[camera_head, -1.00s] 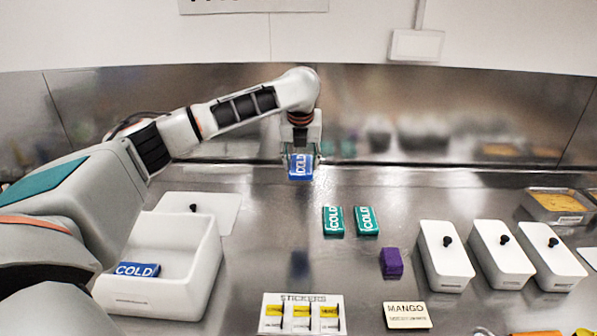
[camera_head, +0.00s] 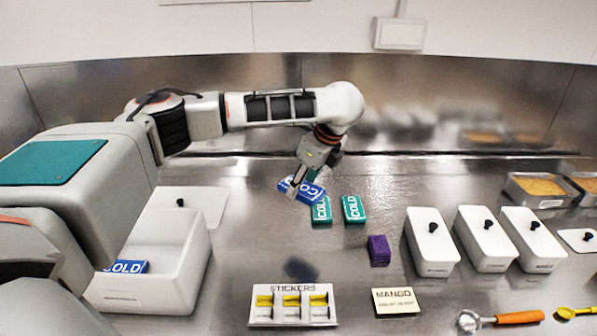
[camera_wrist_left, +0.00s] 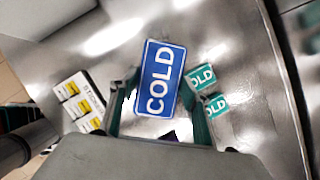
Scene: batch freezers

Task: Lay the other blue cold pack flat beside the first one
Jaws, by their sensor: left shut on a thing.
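My left gripper (camera_head: 303,182) is shut on a blue cold pack (camera_head: 298,190), with the white word COLD on its face. It holds the pack, slightly tilted, above the steel counter just behind and left of two teal cold packs. In the left wrist view the held blue pack (camera_wrist_left: 160,78) lies between the fingers with its label facing the camera. The other blue cold pack (camera_head: 126,267) lies inside the open white box (camera_head: 188,275) at the left; the box wall hides part of it. My right gripper is not in view.
Two teal cold packs (camera_head: 353,209) lie side by side mid-counter. A purple block (camera_head: 378,250), sticker holder (camera_head: 292,318) and MANGO card (camera_head: 396,302) are nearer. White lidded tubs (camera_head: 431,245) stand at right. A white lid (camera_head: 190,206) lies behind the box.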

